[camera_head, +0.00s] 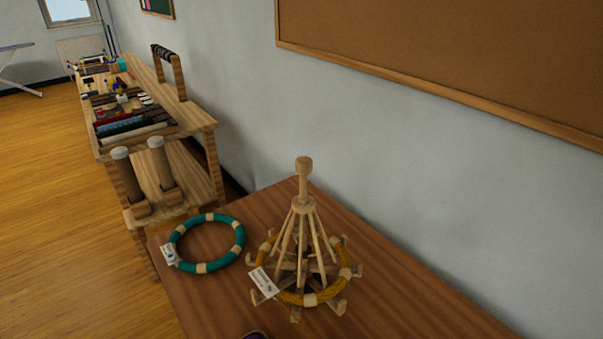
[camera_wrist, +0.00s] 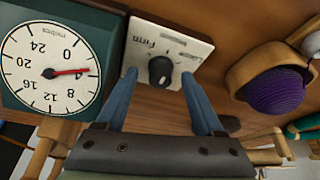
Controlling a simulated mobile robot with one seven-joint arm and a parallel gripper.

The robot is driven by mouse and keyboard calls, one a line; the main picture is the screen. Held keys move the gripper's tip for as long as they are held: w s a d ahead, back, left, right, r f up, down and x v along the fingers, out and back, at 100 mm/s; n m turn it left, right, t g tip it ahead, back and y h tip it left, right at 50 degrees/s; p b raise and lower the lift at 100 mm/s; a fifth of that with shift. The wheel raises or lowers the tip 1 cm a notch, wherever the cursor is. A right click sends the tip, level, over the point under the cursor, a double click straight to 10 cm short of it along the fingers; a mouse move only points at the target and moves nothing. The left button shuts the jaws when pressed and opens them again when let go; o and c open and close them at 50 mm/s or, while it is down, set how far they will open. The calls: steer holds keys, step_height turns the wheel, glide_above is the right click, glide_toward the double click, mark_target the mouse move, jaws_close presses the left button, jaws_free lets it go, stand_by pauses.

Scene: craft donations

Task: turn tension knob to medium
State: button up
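The tension knob (camera_wrist: 159,71) is a small black knob on a pale panel (camera_wrist: 196,46) in the wrist view. "Firm" is legible on the panel; the other labels are blurred. I cannot tell for sure which label the knob points to. My gripper (camera_wrist: 159,76) is open, with one blue finger on the left of the knob and one on the right. A gap shows between each finger and the knob in this view. Neither the knob nor my gripper shows in the head view.
A round metres dial (camera_wrist: 52,69) with a red hand near 4 stands left of the panel. A purple yarn ball (camera_wrist: 275,91) sits right. In the head view, a wooden yarn stand (camera_head: 303,205) and teal ring (camera_head: 240,238) are on the table (camera_head: 400,285).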

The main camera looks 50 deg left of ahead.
steer(key=a+v, duration=0.1)
steer(key=v, duration=1.2)
steer(key=shift+d+p, duration=0.4)
steer(key=shift+d, duration=0.1)
